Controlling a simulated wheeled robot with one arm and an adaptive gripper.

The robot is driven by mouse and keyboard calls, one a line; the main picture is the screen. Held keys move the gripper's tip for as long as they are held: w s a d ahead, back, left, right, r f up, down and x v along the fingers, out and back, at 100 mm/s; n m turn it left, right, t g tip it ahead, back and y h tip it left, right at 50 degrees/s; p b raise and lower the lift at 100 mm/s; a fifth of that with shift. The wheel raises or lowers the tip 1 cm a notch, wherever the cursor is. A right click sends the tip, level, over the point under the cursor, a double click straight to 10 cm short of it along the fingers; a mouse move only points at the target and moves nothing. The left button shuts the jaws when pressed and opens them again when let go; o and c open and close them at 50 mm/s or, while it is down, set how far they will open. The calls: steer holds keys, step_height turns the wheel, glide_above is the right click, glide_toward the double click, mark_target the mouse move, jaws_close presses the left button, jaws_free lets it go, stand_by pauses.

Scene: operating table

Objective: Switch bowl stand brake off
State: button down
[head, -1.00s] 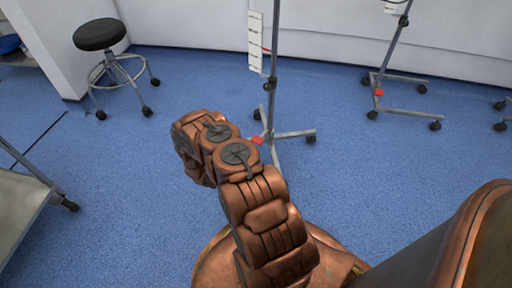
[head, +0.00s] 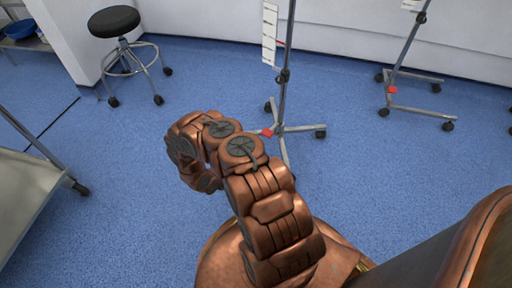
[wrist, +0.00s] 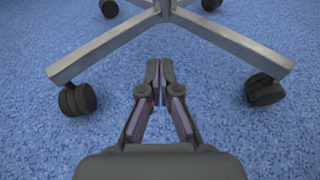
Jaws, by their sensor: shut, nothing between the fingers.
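A wheeled stand (head: 284,100) with a thin upright pole stands just beyond my arm in the head view. A small red pedal (head: 268,132) sits low on its base. A second wheeled stand (head: 405,50) at the right has a red pedal (head: 392,90) too. No bowl shows on either stand, and their tops are cut off. In the wrist view my gripper (wrist: 160,65) is shut and empty, low over the floor. It points between two grey legs of a stand base (wrist: 110,48). No red pedal shows there. My gripper is hidden in the head view.
A black-topped stool (head: 114,22) stands at the upper left. A blue bowl (head: 18,29) rests on a shelf at the far left edge. A grey wheeled table (head: 25,190) stands at the left. Black castors (wrist: 77,98) flank my gripper. Blue floor between is clear.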

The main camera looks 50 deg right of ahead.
steer(key=shift+v, duration=1.15)
steer(key=shift+r, duration=0.2)
